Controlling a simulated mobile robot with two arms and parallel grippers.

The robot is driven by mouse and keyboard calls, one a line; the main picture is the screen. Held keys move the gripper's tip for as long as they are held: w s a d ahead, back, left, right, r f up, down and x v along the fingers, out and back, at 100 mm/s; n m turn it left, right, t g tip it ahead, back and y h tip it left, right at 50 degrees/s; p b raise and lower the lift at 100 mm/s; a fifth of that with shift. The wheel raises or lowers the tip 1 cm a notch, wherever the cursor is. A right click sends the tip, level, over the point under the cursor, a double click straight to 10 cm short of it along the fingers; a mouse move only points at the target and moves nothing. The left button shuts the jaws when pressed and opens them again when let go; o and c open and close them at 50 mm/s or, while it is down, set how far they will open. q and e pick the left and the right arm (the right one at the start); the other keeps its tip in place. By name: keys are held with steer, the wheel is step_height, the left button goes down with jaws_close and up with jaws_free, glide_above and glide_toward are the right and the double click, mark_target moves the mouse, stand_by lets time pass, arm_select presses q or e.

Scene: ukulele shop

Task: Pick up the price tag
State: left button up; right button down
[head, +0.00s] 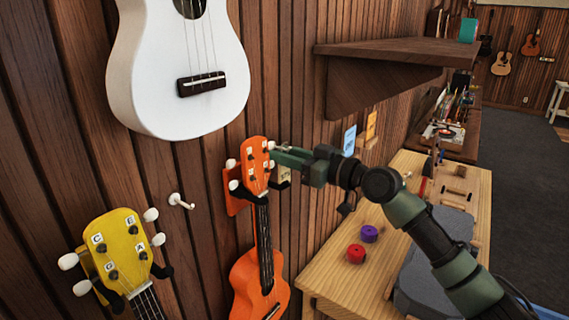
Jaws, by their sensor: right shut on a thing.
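My right gripper (285,157) reaches in from the right and is shut at the headstock of the orange ukulele (261,258), which hangs upright on the wood wall. A small pale tag with dark marks, which looks like the price tag (285,173), hangs just below the jaws. The jaws appear shut on its upper part, and the gripper hides that edge. I cannot tell whether the tag is still attached to the ukulele or its hanger. My left gripper is not in view.
A white ukulele (178,70) hangs above left, and a yellow one (115,250) hangs below left. An empty white hook (180,201) sticks out between them. A wooden shelf (400,50) juts out at upper right. A workbench (340,270) below holds red (356,253) and purple (369,233) round items.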

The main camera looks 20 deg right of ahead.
steer(key=shift+s+d+r+b, duration=0.15)
steer(key=shift+s+d+b, duration=0.05)
steer(key=shift+b, duration=0.15)
steer(key=b+v, duration=0.9)
steer(key=v, duration=0.8)
steer(key=shift+s, duration=0.25)
steer(key=shift+d, duration=0.1)
